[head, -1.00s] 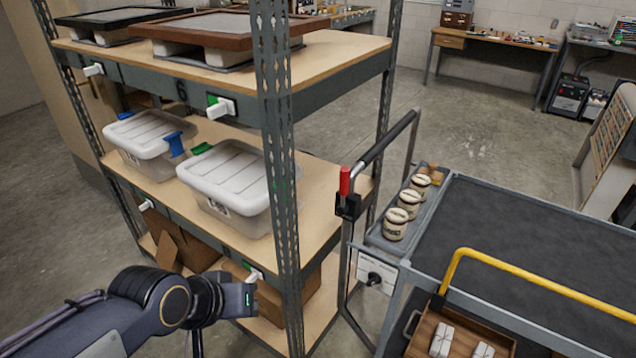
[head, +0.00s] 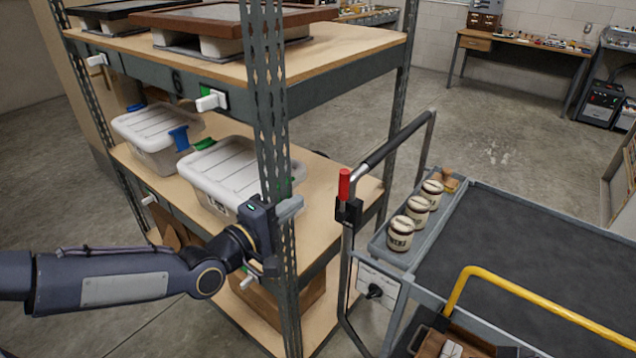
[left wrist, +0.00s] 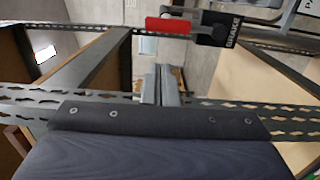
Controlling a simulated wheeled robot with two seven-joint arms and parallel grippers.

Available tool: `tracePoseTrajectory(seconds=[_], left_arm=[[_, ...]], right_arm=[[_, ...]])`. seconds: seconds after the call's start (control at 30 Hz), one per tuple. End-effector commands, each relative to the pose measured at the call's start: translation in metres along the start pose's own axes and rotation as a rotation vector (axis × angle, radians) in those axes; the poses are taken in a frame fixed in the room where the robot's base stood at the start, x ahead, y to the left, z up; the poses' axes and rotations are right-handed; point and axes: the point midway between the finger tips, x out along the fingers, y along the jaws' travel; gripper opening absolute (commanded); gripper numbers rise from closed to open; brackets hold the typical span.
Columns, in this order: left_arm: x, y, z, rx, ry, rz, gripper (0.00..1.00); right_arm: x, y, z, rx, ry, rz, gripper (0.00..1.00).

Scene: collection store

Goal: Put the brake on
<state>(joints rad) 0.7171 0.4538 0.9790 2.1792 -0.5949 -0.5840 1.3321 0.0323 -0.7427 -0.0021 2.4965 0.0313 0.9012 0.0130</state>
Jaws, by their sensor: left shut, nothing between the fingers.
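The brake lever has a red grip (head: 344,184) and a black bracket (head: 349,211) on the cart's handle frame, and the grip points upward in the head view. In the left wrist view the red grip (left wrist: 168,26) and a black block marked BRAKE (left wrist: 222,30) show at the top. My left gripper (head: 290,209) is shut and empty, in front of the shelf's near post. It is left of the brake lever and apart from it. Its fingertips (left wrist: 160,72) show in the left wrist view, below the red grip. My right gripper is not in view.
A metal shelf post (head: 272,120) stands right by my left gripper. White lidded bins (head: 232,172) sit on the middle shelf. The cart (head: 540,250) carries several jars (head: 400,236) and has a yellow bar (head: 540,308). Floor shows behind the cart.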

Motion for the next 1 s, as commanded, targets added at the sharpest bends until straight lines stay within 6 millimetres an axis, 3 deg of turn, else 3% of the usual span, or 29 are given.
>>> tracePoseTrajectory(seconds=[0.37, 0.8, 1.0], left_arm=[[0.009, -0.001, 0.001, 0.002, -0.001, -0.002, 0.0], [0.083, 0.001, 0.001, 0.002, -0.002, -0.003, 0.0], [0.098, -0.001, 0.0, 0.003, 0.001, -0.004, 0.0]], right_arm=[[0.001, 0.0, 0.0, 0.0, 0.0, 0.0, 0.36], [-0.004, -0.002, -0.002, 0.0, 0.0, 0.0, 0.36], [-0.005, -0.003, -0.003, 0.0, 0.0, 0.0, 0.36]])
